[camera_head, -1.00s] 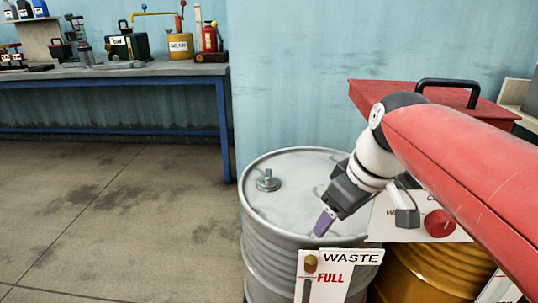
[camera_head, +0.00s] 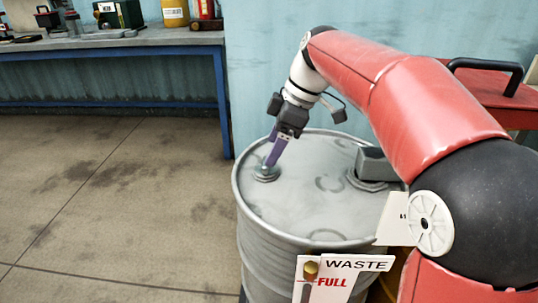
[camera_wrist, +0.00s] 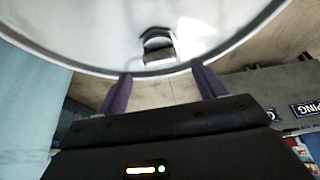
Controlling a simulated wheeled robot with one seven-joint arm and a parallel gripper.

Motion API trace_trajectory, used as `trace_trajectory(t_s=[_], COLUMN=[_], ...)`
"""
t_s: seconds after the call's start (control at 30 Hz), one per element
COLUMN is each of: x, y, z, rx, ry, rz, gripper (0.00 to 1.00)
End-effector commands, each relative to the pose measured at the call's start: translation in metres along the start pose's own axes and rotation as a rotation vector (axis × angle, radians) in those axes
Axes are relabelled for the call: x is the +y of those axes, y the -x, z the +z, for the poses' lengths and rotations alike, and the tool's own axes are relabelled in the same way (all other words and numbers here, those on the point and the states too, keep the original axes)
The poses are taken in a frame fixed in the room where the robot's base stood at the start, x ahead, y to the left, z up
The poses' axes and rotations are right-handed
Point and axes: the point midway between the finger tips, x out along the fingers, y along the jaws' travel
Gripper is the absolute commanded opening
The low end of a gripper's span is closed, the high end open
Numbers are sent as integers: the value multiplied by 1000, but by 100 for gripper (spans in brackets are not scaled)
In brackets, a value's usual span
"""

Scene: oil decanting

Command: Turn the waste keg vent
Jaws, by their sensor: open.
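The waste keg (camera_head: 275,225) is a grey metal drum with a white "WASTE" and "FULL" sign in front. Its vent (camera_head: 264,177) is a small metal fitting on a round base at the left of the lid. My gripper (camera_head: 268,163) is open, with purple fingers pointing down at the vent and hiding its upper part in the head view. In the wrist view the vent (camera_wrist: 158,44) lies ahead of and between the fingertips (camera_wrist: 161,69), near the keg's rim. A clear gap shows on both sides. I cannot tell whether either finger touches it.
A larger grey fitting (camera_head: 378,165) stands at the right of the lid. A red box with a black handle (camera_head: 490,65) is behind my arm. A workbench (camera_head: 120,45) stands at the back left. The floor (camera_head: 110,200) left of the keg is clear.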

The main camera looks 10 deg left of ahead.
Motion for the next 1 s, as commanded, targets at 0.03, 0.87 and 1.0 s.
trace_trajectory(t_s=[0.03,0.87,1.0], x=[0,0,0], y=[-10,-40,-40], z=[1,0,0], rx=[-1,-1,-1], ry=[0,-2,-2], rz=[-3,1,1], gripper=[69,35,24])
